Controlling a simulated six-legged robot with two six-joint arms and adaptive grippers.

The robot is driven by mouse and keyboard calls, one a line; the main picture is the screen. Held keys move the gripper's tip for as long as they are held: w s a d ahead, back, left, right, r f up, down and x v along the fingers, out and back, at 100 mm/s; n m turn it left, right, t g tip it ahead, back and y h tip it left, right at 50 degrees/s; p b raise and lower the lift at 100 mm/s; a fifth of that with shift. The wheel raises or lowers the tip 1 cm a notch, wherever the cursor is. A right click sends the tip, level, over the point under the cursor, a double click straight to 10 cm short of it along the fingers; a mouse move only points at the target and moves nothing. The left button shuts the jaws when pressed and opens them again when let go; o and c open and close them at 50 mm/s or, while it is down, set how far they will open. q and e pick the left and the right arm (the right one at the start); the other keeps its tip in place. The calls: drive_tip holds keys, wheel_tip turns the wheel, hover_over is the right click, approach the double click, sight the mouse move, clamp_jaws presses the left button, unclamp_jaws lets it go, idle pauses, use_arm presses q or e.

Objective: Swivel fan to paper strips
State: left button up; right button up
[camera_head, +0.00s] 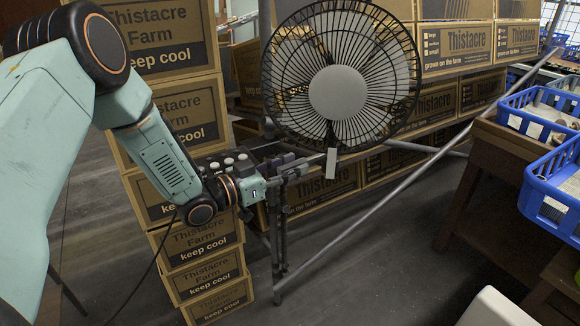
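The fan (337,92) stands upper centre, with a dark round wire cage and a grey hub facing me. A small white upright piece (331,163) shows just below the cage; I cannot tell whether it is part of the fan or a paper strip. My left arm comes in from the left, and my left gripper (290,170) is below and left of the fan, beside its dark stand and a thin bar. The fingers blend into these dark parts, so I cannot tell whether they are open, shut or touching. No other paper strips are clearly visible. My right gripper is out of view.
Cardboard boxes are stacked at left (195,240) and behind the fan (455,48). A slanting metal pole (375,222) crosses the space right of the stand. Blue crates (543,207) sit on a wooden bench (487,165) at right. The grey floor (370,270) is open in front.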

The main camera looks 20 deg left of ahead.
use_arm(q)
drive_tip(key=shift+s, duration=0.1)
drive_tip(key=v, duration=1.1)
drive_tip(key=shift+s, duration=0.35)
drive_tip(key=shift+a, duration=0.15)
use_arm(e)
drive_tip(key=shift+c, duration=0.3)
